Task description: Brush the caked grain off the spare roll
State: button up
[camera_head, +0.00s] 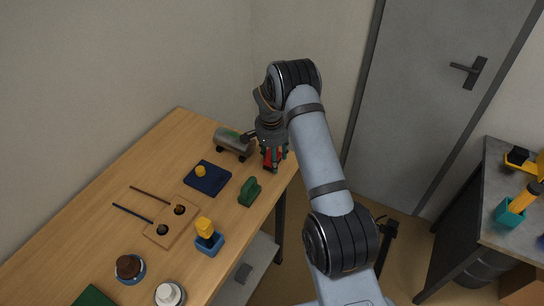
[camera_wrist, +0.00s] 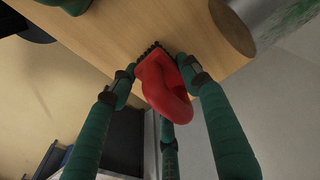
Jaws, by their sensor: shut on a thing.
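The spare roll (camera_head: 235,144) is a grey metal cylinder lying on a stand at the far end of the wooden table. Green caked grain (camera_head: 231,132) covers part of its upper side. In the wrist view the roll (camera_wrist: 243,22) shows at the top right, with the green grain (camera_wrist: 297,14) on it. My gripper (camera_head: 273,157) is to the right of the roll, shut on a red brush (camera_wrist: 165,85) with a looped handle and dark bristles. The brush is apart from the roll. I cannot tell whether its bristles touch the table.
Near the roll are a blue pad (camera_head: 208,178) with a yellow knob and a green block (camera_head: 249,191). A grey bench (camera_head: 505,205) stands right.

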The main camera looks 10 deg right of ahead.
jog(key=shift+r+p, duration=0.85)
jog(key=shift+r, duration=1.25)
